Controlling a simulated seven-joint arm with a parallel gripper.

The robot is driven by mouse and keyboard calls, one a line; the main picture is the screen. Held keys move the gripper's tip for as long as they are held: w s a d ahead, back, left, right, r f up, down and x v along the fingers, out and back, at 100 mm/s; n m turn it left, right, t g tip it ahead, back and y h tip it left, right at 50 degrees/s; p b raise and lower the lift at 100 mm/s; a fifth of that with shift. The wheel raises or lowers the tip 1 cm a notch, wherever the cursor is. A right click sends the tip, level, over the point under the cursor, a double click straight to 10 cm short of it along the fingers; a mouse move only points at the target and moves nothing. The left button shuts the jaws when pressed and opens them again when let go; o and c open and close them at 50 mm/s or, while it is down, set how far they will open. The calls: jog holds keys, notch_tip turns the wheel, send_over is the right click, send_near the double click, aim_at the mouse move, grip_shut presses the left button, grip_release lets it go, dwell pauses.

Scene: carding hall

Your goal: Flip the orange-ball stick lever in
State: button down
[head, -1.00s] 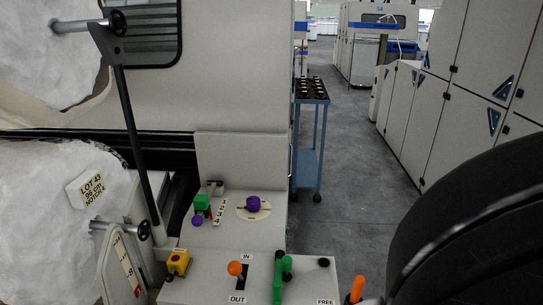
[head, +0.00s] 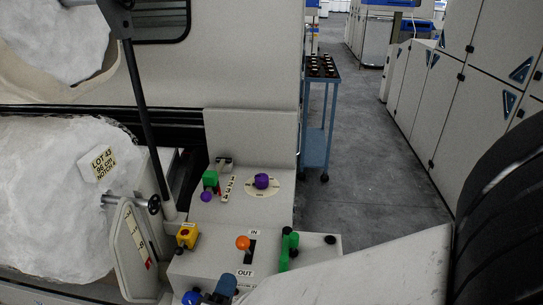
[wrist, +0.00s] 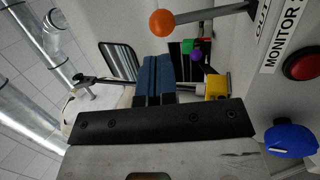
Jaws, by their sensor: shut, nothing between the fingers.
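The orange-ball lever (head: 243,243) stands on the console at a dark slot, with an IN label above the slot and an OUT label below it. In the wrist view the orange ball (wrist: 163,23) is on a metal stick that runs right toward a partly seen label. My gripper (head: 227,284) is low in the head view, in front of the console and below the OUT label. In the wrist view its blue fingers (wrist: 155,75) are together with nothing between them. They are apart from the ball. Which end of the slot the stick leans to is hard to tell.
Close by are a green lever (head: 285,250), a yellow box (head: 187,235), a purple knob (head: 261,181), a green block (head: 210,179) and a blue knob (head: 192,297). A red button (wrist: 302,62) shows in the wrist view. A blue cart (head: 316,145) stands in the aisle.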

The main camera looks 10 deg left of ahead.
aim_at(239, 246)
jog(key=x, duration=0.6)
jog(key=shift+w, duration=0.15)
jog(key=shift+r, duration=0.1)
dwell(0.7)
jog(key=shift+w+r+g, duration=0.8)
jog(key=shift+w+r, duration=0.05)
jog(key=shift+w, duration=0.3)
jog(key=w+r+n+g+y, duration=0.1)
jog(key=w+g, duration=0.6)
jog(key=w, duration=0.5)
jog(key=shift+w+r, duration=0.35)
jog(key=shift+w+f, duration=0.1)
